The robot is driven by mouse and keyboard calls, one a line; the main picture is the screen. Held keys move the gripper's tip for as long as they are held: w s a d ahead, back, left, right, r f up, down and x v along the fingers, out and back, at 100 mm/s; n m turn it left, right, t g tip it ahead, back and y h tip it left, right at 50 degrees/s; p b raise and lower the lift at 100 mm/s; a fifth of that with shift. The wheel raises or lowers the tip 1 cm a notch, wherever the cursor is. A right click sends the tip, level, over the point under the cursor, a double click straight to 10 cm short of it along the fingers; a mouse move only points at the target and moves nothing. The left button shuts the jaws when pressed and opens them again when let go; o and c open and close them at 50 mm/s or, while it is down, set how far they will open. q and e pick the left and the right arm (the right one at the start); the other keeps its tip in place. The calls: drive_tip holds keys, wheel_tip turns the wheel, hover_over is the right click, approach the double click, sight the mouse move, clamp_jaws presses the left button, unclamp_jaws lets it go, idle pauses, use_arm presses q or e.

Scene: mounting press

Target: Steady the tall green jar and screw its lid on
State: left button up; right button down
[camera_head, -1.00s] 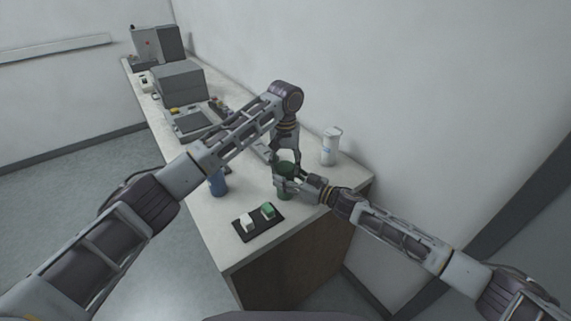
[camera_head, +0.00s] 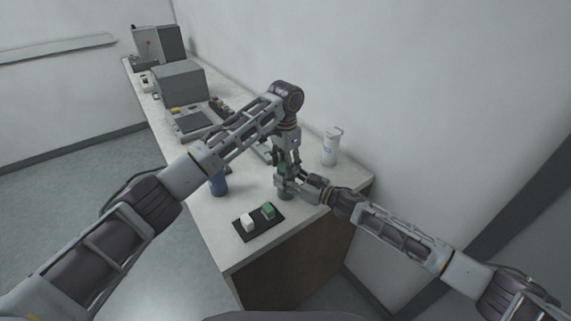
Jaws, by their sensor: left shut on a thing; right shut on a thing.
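The tall green jar (camera_head: 284,194) stands upright on the bench near its right end, mostly covered by both grippers. My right gripper (camera_head: 285,184) reaches in from the right and is shut around the jar's body. My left gripper (camera_head: 287,168) points straight down from above and is shut at the jar's top, on the lid. The lid is largely hidden behind the fingers, so I cannot tell how it sits on the rim.
A blue jar (camera_head: 218,183) stands left of the green jar. A white container (camera_head: 331,147) stands behind right. A dark tray (camera_head: 260,229) with a white block (camera_head: 247,222) and a green block (camera_head: 267,210) lies in front. Grey machines (camera_head: 178,82) fill the bench's far end.

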use_arm(q)
drive_tip(key=m, duration=0.3)
drive_tip(key=shift+m, duration=0.4)
drive_tip(key=m, duration=0.3)
drive_tip(key=shift+w+m, duration=0.1)
drive_tip(key=shift+m, duration=0.3)
drive_tip(key=m, duration=0.7)
drive_tip(key=shift+w, duration=0.1)
drive_tip(key=m, duration=0.6)
drive_tip(key=shift+m, duration=0.4)
drive_tip(key=m, duration=0.7)
drive_tip(key=shift+d, duration=0.1)
drive_tip(key=o, duration=0.8)
drive_tip(key=shift+c, duration=0.2)
